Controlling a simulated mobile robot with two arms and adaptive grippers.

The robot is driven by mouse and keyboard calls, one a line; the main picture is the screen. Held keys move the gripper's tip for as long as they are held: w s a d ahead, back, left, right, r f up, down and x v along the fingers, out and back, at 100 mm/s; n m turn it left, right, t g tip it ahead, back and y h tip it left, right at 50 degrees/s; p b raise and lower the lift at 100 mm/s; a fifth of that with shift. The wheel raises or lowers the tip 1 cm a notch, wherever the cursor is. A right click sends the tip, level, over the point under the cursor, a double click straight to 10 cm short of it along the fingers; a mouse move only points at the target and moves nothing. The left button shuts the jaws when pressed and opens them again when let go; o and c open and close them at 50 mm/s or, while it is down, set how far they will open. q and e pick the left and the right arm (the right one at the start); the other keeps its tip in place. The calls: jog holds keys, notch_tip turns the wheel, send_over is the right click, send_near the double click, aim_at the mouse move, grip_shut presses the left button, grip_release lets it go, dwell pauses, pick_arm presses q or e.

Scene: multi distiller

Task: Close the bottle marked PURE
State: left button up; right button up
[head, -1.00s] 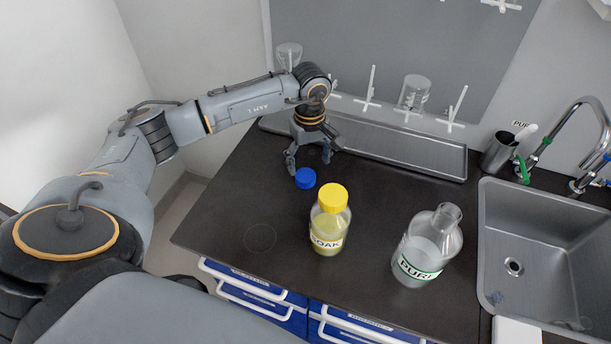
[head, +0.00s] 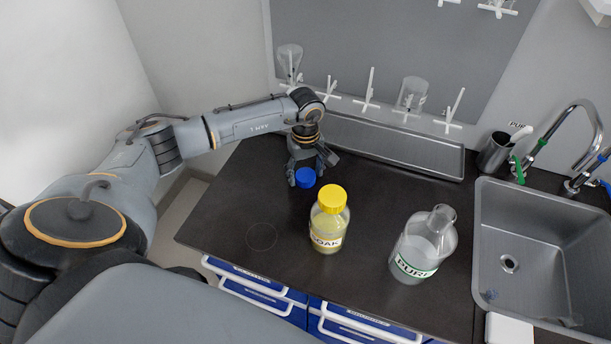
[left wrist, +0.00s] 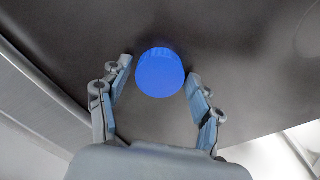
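The clear bottle marked PURE (head: 414,255) stands upright on the dark counter with its neck uncovered. A blue cap (head: 305,178) lies on the counter to the left of the bottles. My left gripper (head: 308,172) is low over the counter, right at the blue cap. In the left wrist view the gripper (left wrist: 158,95) is open, with the cap (left wrist: 160,73) lying between and slightly beyond its fingertips, with gaps to both fingers. My right gripper is not in view.
A yellow-capped bottle marked SOAK (head: 329,222) stands between the blue cap and the PURE bottle. A sink (head: 530,235) is at the right. A drying rack with a metal tray (head: 390,148) runs along the back. The counter's front left is clear.

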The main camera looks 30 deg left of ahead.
aim_at(306, 174)
pick_arm(q)
jog(key=c, duration=0.4)
notch_tip(306, 174, up, 9)
jog(key=b, duration=0.2)
jog(key=shift+b, duration=0.35)
jog(key=shift+r, duration=0.55)
